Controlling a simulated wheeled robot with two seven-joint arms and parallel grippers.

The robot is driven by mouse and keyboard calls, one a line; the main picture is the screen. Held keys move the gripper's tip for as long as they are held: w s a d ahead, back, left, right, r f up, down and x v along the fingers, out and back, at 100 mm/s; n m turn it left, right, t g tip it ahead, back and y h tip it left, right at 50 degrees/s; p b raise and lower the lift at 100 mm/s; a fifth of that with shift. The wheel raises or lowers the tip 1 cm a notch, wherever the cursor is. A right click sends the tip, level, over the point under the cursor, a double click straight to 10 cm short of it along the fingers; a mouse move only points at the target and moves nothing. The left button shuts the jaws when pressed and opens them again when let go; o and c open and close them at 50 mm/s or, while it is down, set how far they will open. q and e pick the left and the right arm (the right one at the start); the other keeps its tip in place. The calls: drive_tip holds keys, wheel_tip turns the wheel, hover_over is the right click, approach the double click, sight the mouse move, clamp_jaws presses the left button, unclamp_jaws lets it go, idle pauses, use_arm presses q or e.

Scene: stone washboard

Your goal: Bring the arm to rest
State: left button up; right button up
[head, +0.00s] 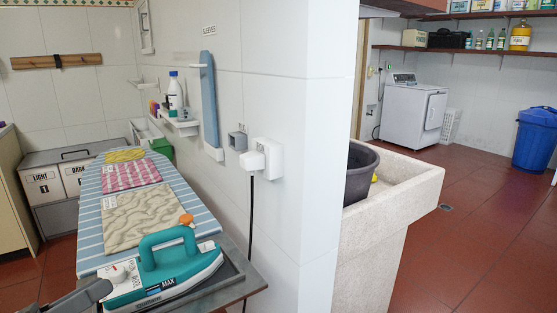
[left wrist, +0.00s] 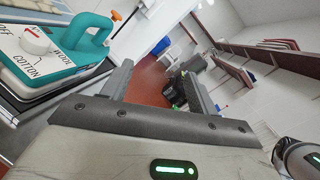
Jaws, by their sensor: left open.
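My left gripper (head: 92,294) shows only in part at the bottom left of the head view, beside the heel of a teal and white iron. In the left wrist view its two fingers (left wrist: 157,72) stand apart with nothing between them. The iron (head: 165,270) sits on the grey end plate of the ironing board, its handle upright. It also shows at the upper left of the left wrist view (left wrist: 55,45), to the left of my fingers and apart from them. My right gripper is in neither view.
The striped ironing board (head: 90,235) carries folded yellow, pink and beige cloths (head: 145,213). A tiled wall with a socket and cord (head: 252,160) stands right of it. A stone sink (head: 400,190) holds a dark tub (head: 360,170). Open red floor lies at the right.

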use_arm(q)
wheel_tip(320, 180, down, 18)
drive_tip(key=s+a+n+y, duration=0.15)
drive_tip(key=n+y, duration=0.75)
drive_tip(key=n, duration=1.4)
drive_tip(key=s+d+f+n+g, duration=0.4)
drive_tip(key=s+d+f+n, duration=0.3)
drive_tip(key=d+f+n, duration=0.4)
drive_tip(key=shift+d+f+n, duration=0.2)
drive_tip(key=shift+d+n, duration=0.1)
drive_tip(key=shift+d, duration=0.75)
